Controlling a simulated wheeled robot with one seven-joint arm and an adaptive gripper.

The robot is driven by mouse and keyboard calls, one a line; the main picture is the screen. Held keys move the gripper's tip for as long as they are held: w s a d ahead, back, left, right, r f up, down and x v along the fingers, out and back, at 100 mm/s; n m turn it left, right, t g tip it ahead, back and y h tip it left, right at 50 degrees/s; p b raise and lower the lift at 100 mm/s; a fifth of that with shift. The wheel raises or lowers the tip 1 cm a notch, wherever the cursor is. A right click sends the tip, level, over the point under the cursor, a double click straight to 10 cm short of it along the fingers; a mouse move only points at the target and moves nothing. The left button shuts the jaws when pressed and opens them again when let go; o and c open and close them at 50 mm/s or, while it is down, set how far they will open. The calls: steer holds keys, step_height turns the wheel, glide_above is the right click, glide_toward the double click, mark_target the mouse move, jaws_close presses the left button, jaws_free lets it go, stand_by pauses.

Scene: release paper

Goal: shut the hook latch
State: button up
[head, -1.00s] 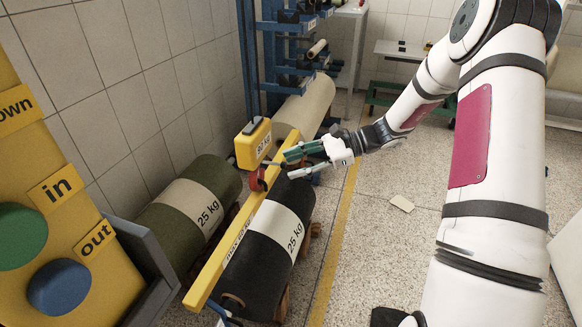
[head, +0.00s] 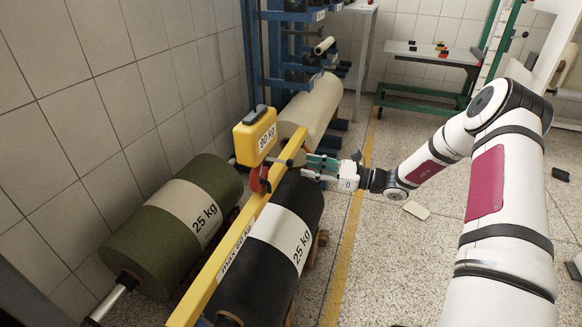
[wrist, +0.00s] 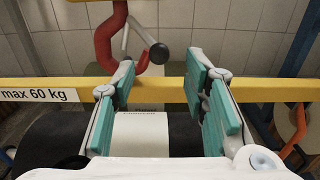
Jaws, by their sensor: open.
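The red hook (head: 259,182) hangs under a yellow hoist block (head: 255,136) marked 80 kg, at the yellow bar (head: 236,238). In the wrist view the red hook (wrist: 104,45) shows left of centre, its lower curve by the bar (wrist: 262,90). The latch (wrist: 157,52) is a grey rod with a dark round end; it sticks out from the hook towards me. It also shows in the head view (head: 281,161). My gripper (head: 309,165) is open and empty, to the right of the hook. In the wrist view the latch end appears between and beyond its teal fingers (wrist: 160,82).
A black roll (head: 255,275) marked 25 kg lies below the bar, and an olive roll (head: 160,232) lies left by the tiled wall. A cream roll (head: 318,103) and blue rack (head: 275,40) stand behind. The floor right of the yellow line is mostly open.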

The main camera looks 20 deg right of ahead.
mark_target(290, 163)
steer(key=b+x, duration=0.1)
steer(key=x, duration=0.6)
steer(key=shift+b, duration=0.35)
jaws_close()
